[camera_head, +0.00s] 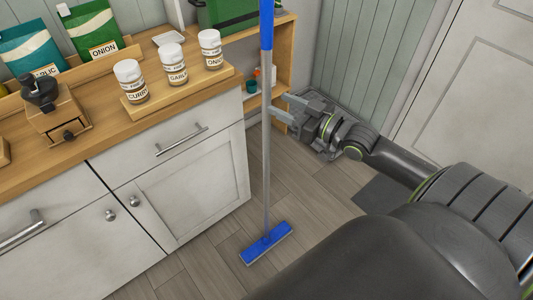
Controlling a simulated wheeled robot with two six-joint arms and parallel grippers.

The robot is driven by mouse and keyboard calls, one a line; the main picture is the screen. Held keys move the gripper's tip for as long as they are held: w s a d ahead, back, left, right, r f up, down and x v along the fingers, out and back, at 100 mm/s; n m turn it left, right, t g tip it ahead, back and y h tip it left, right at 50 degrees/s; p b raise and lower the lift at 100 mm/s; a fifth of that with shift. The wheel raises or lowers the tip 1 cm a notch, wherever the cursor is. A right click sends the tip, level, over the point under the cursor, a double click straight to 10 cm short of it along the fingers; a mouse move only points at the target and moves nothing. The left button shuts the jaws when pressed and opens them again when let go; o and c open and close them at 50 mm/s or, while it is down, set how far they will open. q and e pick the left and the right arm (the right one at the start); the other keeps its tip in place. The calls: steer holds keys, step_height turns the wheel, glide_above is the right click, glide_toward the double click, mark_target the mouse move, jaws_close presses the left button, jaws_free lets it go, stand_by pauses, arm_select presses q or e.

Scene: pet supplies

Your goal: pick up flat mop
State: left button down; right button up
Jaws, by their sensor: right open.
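The flat mop (266,150) stands nearly upright in front of the cabinet corner. Its handle is blue at the top and grey below, and its blue head (266,243) rests on the floor. My right gripper (279,107) comes in from the right at the middle of the pole. Its two fingers point left and are spread apart, with their tips close to the right side of the pole. I cannot tell whether the tips touch the pole. My left gripper is not in view.
A wooden counter (110,135) with white drawers and doors stands on the left. It carries spice jars (172,63) on a wooden board, a grinder (55,108) and seed packets. An open shelf (284,60) is behind the pole. Wood floor (200,262) is clear around the mop head.

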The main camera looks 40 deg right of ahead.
mark_target(270, 100)
steer(key=shift+a+b+x, duration=0.2)
steer(key=shift+b+x, duration=0.5)
steer(key=shift+x, duration=1.9)
steer(key=c, duration=0.8)
jaws_close()
